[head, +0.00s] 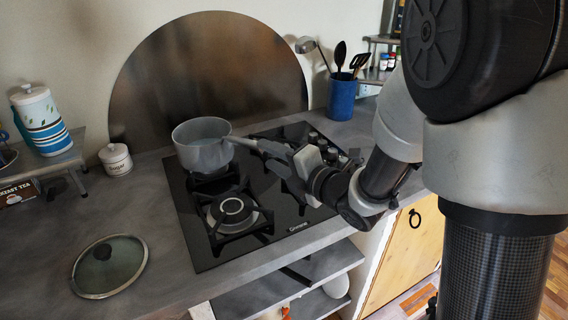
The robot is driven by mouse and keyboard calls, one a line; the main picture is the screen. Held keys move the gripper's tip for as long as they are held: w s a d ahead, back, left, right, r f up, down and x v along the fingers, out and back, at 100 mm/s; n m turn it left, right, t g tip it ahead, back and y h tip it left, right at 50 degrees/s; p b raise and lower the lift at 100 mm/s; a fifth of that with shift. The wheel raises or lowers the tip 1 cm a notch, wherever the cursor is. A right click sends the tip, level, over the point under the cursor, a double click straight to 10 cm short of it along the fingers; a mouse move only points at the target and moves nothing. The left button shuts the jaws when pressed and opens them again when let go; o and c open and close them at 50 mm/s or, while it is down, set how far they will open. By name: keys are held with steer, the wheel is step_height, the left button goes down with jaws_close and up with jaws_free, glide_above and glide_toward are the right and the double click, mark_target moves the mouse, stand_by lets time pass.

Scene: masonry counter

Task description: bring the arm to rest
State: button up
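My arm comes in from the right and reaches over the black gas hob (188,225). My gripper (268,152) is at the end of the handle of a grey saucepan (203,152). The fingers are small and dark here, and I cannot tell whether they close on the handle or are only beside it. The saucepan sits upright and without a lid over the hob's back left burner.
A glass lid (110,268) lies on the counter at the front left. A sugar jar (116,160), a small shelf with a striped canister (41,120) and a blue utensil pot (341,98) stand around the hob. The front left burner (232,211) is bare.

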steer(key=s+d+r+m+h+p, duration=0.25)
steer(key=d+r+m+h, duration=0.35)
steer(key=d, duration=0.3)
steer(key=s+d+r+m+h+p, duration=0.1)
steer(key=d+r+m+h+p, duration=0.3)
steer(key=d+m, duration=0.5)
steer(key=s+d+r+m+g+p, duration=0.1)
steer(key=s+r+m+g+p, duration=0.1)
steer(key=s+m, duration=0.5)
steer(key=s+d+r+m+g+h+p, duration=0.1)
steer(key=s+r+m+g+p, duration=0.1)
steer(key=s+m, duration=0.5)
steer(key=s+r+g, duration=0.1)
steer(key=s+g, duration=0.1)
steer(key=s, duration=0.4)
steer(key=shift+s+r, duration=0.35)
steer(key=shift+s, duration=0.05)
steer(key=shift+d, duration=0.1)
steer(key=shift+c, duration=0.9)
